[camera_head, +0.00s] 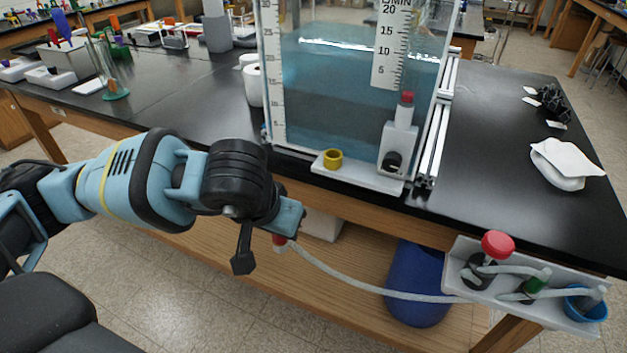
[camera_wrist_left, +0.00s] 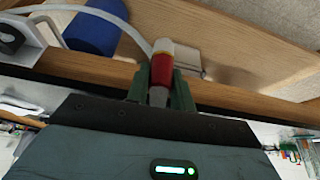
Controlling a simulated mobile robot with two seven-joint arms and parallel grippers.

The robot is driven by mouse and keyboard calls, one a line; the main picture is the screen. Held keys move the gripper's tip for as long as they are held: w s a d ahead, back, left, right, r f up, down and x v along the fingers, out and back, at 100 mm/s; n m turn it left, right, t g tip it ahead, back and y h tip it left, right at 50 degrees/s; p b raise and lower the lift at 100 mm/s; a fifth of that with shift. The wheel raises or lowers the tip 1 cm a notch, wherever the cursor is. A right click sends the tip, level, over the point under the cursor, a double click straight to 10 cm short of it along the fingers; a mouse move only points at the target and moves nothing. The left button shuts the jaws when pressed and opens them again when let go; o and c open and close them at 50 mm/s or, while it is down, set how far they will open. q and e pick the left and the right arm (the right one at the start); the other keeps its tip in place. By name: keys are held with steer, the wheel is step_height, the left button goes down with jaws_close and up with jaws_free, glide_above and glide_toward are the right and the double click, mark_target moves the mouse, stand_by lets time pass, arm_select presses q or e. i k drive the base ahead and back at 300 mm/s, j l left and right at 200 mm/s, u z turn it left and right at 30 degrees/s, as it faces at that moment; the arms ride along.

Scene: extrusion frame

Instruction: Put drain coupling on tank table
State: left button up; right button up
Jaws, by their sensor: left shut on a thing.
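The drain coupling (camera_head: 279,241), a red and white piece on the end of a pale hose (camera_head: 350,284), is held by my left gripper (camera_head: 270,232) in front of the table's edge, below the tabletop. In the left wrist view the red coupling (camera_wrist_left: 162,70) sits between the two fingers of the left gripper (camera_wrist_left: 160,92), its pale end pointing away. The tank table (camera_head: 500,160) has a black top. The clear tank (camera_head: 340,95) of blue liquid stands on it, behind and above the gripper. My right gripper is out of view.
A yellow ring (camera_head: 332,160) and a red-topped fitting (camera_head: 404,108) are at the tank's front ledge. The hose runs right to a grey side shelf (camera_head: 535,312) with bottles and a blue cup. A blue bin (camera_head: 418,290) stands below.

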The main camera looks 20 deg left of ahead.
mark_target(500, 196)
steer(key=l+z, duration=0.35)
steer(key=k+l+z, duration=0.1)
steer(key=z, duration=0.3)
steer(key=l+z, duration=0.35)
steer(key=i+j, duration=0.4)
steer(key=i, duration=0.1)
